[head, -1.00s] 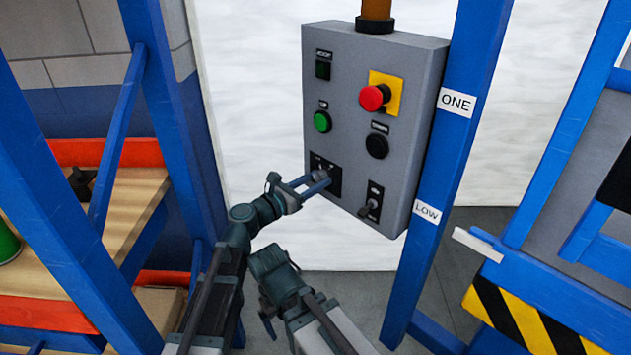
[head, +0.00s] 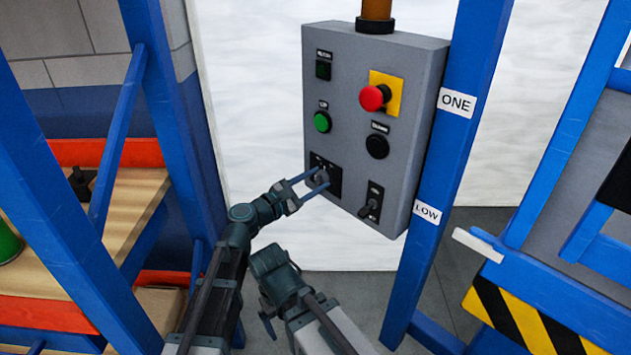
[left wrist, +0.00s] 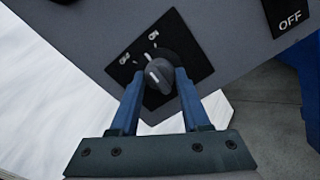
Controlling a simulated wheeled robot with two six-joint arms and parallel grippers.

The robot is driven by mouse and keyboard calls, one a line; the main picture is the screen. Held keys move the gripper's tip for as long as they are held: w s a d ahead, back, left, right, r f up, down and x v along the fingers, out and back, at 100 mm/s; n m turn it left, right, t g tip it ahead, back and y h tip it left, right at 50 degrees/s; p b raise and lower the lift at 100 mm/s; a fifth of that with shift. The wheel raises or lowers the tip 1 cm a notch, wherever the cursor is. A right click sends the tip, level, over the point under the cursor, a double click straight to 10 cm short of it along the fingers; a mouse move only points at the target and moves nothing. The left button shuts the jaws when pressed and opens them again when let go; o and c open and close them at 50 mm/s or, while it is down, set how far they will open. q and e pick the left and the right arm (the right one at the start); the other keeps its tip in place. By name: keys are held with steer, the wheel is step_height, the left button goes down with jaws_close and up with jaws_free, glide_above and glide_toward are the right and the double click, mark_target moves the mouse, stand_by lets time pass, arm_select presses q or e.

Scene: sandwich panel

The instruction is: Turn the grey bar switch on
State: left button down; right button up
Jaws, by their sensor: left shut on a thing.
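The grey bar switch (head: 321,177) is a rotary knob on a black plate at the lower left of the grey control box. In the left wrist view the knob (left wrist: 158,74) shows a pale mark on its bar, with two small white symbols on the plate beside it. My left gripper (head: 315,180) is at the knob, one blue finger on each side, shut on it; the fingers (left wrist: 159,84) also show in the left wrist view.
The grey box (head: 345,90) also carries a red button on a yellow plate (head: 374,97), a green button (head: 322,122), black buttons and a toggle switch (head: 370,208) just right of the knob. A blue post (head: 450,140) stands close on the right.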

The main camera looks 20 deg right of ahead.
arm_select(q)
steer(key=m, duration=0.5)
stand_by(0.7)
steer(key=shift+c, duration=1.9)
jaws_free()
steer(key=v, duration=1.4)
steer(key=x, duration=1.4)
